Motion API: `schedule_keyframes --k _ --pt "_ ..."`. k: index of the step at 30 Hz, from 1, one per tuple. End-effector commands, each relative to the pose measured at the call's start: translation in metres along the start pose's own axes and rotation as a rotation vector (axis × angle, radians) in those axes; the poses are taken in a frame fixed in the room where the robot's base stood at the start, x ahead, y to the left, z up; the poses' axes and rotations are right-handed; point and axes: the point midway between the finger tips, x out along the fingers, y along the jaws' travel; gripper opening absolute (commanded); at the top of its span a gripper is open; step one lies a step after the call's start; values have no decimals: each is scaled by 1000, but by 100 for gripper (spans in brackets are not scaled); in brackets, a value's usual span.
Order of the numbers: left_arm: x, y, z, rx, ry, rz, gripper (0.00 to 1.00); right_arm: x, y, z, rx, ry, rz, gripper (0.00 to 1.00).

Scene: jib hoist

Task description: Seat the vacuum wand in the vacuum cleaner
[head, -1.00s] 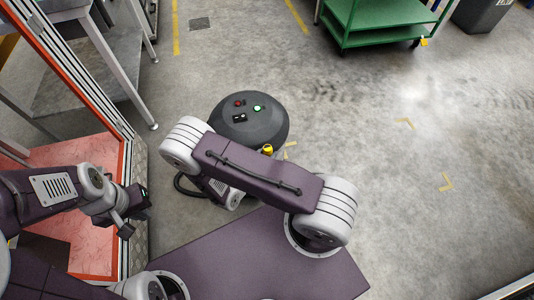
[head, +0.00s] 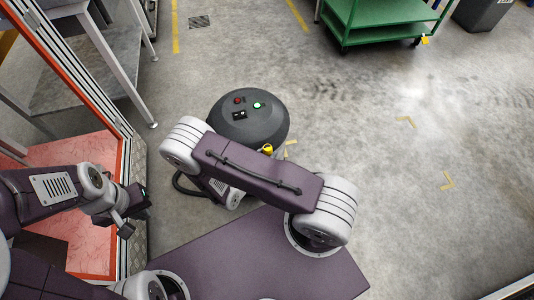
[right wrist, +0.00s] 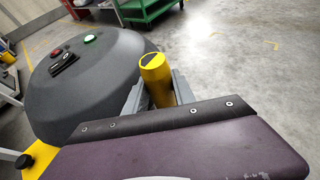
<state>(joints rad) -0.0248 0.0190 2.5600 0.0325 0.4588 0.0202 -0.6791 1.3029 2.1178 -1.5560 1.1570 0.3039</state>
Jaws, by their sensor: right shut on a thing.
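The vacuum cleaner (head: 262,124) stands on the floor, its dark domed top carrying a red and a green button. It also fills the left of the right wrist view (right wrist: 95,95). A yellow cylinder, apparently the end of the vacuum wand (right wrist: 157,72), stands between the grey fingers of my right gripper (right wrist: 158,92), which is shut on it beside the dome. In the head view a bit of the yellow wand (head: 267,149) shows past my right arm, which hides that gripper. The wand's lower end is hidden. My left gripper (head: 134,208) is at the left, away from the cleaner; its jaws are unclear.
A red-framed enclosure (head: 112,140) and a grey table (head: 90,60) stand at the left. A green cart (head: 385,20) and a dark bin (head: 482,14) are at the back right. The floor right of the cleaner is clear.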

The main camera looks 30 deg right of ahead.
Motion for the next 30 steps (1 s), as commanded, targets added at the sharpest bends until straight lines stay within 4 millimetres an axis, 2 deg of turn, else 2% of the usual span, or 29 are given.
schedule_keyframes --k 30 --pt "12 0 1 0 0 0 0 6 0 -14 0 -1 0 0"
